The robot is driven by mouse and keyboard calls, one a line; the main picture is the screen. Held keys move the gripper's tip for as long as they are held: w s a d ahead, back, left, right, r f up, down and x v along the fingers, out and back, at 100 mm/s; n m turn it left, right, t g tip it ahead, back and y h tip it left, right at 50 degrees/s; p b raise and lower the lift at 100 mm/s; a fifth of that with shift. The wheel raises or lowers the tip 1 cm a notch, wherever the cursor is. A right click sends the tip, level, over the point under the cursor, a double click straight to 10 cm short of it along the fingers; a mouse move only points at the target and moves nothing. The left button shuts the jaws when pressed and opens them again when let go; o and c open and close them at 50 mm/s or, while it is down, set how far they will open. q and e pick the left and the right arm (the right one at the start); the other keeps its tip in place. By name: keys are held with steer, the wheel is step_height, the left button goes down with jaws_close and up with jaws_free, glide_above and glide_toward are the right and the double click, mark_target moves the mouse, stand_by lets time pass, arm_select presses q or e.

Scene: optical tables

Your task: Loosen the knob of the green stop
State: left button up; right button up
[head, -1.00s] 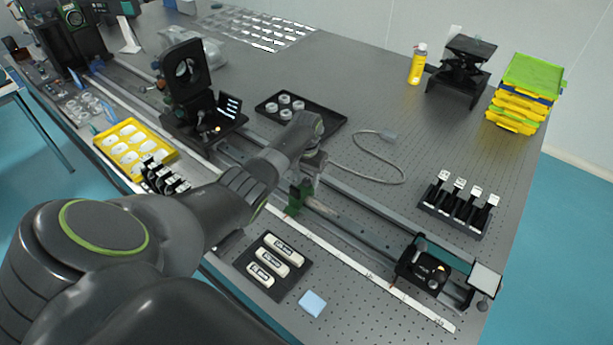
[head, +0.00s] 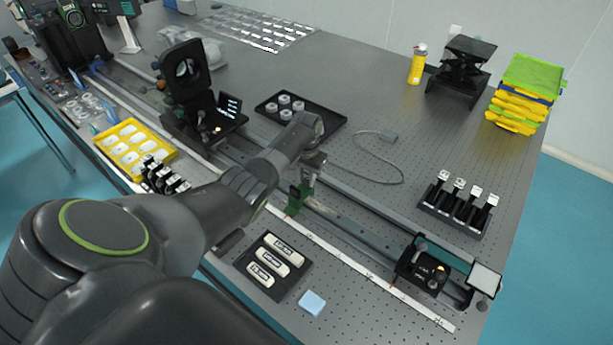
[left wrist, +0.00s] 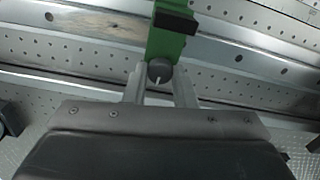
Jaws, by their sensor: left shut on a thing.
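The green stop (head: 294,204) sits on the long rail of the optical table, partly hidden by my left arm in the head view. In the left wrist view the green stop (left wrist: 166,42) stands at top centre, with a dark block on its top. Its round grey knob (left wrist: 160,70) faces my wrist camera and has a pale line on it. My left gripper (left wrist: 160,84) has its two fingers on either side of the knob and is shut on it. In the head view the left gripper (head: 307,180) is at the stop. My right gripper is not in view.
The rail (head: 345,237) runs across the table, with a black carriage (head: 421,271) at its right end. A black tray with labelled white blocks (head: 272,266) and a blue pad (head: 312,303) lie in front. A grey cable (head: 370,175) lies behind the rail.

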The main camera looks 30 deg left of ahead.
arm_select(q)
steer(key=m, duration=0.3)
steer(key=shift+r+m+p, duration=0.1)
steer(key=shift+m+p, duration=0.3)
steer(key=m, duration=0.3)
steer(key=shift+m, duration=0.3)
steer(key=m, duration=0.4)
steer(key=shift+m+p, duration=0.3)
steer(key=m, duration=0.3)
steer(key=shift+m, duration=0.3)
steer(key=m, duration=0.3)
steer(key=shift+m, duration=0.3)
steer(key=m, duration=0.3)
steer(key=shift+m, duration=0.3)
steer(key=m+b, duration=0.1)
steer(key=m, duration=0.5)
steer(key=shift+m, duration=0.3)
